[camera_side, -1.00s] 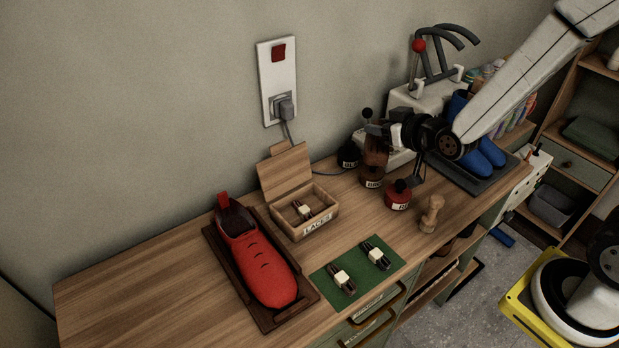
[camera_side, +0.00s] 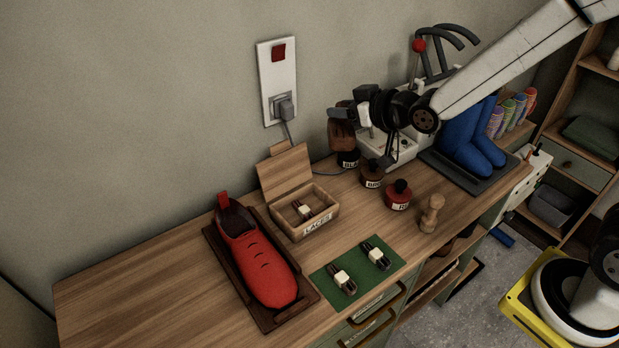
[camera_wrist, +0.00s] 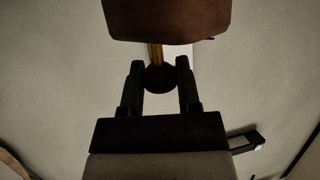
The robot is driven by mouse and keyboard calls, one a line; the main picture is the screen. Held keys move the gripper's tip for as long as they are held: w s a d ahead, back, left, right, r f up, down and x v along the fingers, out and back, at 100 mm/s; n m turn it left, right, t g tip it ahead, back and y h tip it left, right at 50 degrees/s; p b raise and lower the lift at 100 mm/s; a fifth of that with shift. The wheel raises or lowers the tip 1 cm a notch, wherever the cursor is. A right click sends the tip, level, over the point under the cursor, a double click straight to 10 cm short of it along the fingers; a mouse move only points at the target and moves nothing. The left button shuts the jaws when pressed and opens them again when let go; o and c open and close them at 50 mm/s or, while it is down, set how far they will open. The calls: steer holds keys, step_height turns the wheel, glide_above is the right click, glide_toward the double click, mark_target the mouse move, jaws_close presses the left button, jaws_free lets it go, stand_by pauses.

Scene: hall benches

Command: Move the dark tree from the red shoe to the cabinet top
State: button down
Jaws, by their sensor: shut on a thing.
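The dark tree (camera_side: 341,137) is a dark brown wooden block that hangs in the air above the back of the bench, near the wall. In the wrist view its brown block (camera_wrist: 168,18), brass rod and round black knob (camera_wrist: 160,78) show. My gripper (camera_side: 362,107) is shut on the tree at its knob, between the two fingers. The red shoe (camera_side: 261,263) lies on a dark wooden tray (camera_side: 213,241) at the left of the bench, with its opening toward the wall. Which surface is the cabinet top I cannot tell.
Below my gripper stand several bottles, including a red one (camera_side: 398,195), and a wooden peg (camera_side: 431,214). An open wooden box (camera_side: 318,217), a green mat (camera_side: 330,271) and blue boots (camera_side: 468,135) are nearby. The bench's left end (camera_side: 125,290) is clear.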

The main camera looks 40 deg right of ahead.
steer(key=w+a+n+g+y, duration=0.2)
steer(key=a+n+y, duration=0.1)
steer(key=a, duration=0.9)
steer(key=w+a+n+g+y, duration=0.15)
steer(key=a+n+y, duration=0.25)
steer(key=a, duration=0.7)
steer(key=shift+s+a+f, duration=0.1)
steer(key=shift+a+f, duration=0.15)
steer(key=shift+f, duration=1.15)
steer(key=shift+a+f, duration=0.2)
steer(key=shift+f, duration=1.15)
steer(key=shift+f, duration=2.5)
steer(key=shift+f, duration=2.3)
steer(key=shift+f, duration=0.15)
